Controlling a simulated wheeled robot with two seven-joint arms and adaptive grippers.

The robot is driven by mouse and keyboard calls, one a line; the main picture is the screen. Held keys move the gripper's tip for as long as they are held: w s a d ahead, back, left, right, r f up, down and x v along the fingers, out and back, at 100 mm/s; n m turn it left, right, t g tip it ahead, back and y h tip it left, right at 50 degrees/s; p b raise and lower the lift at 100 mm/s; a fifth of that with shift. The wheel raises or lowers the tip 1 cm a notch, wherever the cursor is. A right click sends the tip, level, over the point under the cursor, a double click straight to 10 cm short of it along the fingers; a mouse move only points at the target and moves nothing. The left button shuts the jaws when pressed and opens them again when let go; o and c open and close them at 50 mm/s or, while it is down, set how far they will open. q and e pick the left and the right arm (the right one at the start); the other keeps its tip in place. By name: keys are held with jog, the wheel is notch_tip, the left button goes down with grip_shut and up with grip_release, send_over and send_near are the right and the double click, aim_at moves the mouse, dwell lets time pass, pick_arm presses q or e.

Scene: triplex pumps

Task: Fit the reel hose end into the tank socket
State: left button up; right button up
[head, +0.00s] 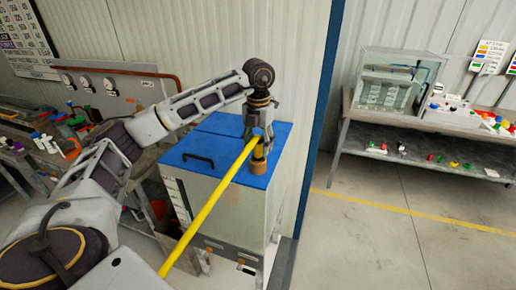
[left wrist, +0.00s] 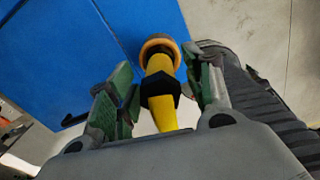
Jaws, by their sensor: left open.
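The tank (head: 225,205) has pale clear walls and a blue lid (head: 205,140); the lid also shows in the left wrist view (left wrist: 60,60). A brass-coloured socket (head: 259,168) stands up from the lid, seen as a round ring in the left wrist view (left wrist: 158,43). The yellow hose (head: 208,208) rises from the lower left to above the socket. Its yellow end (left wrist: 160,64) with a black collar (left wrist: 160,93) meets the socket ring; how deep it sits is hidden. My left gripper (head: 257,133) is open, its green-padded fingers either side of the collar, with visible gaps. My right gripper is out of view.
A black handle (head: 198,158) stands on the lid. A blue post (head: 322,100) rises right of the tank. A cluttered bench (head: 30,165) is at left. A metal table (head: 385,125) with a clear tank stands at far right; the floor between (head: 385,215) is free.

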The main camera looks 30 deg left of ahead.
pick_arm(q)
jog(key=shift+r, duration=4.95)
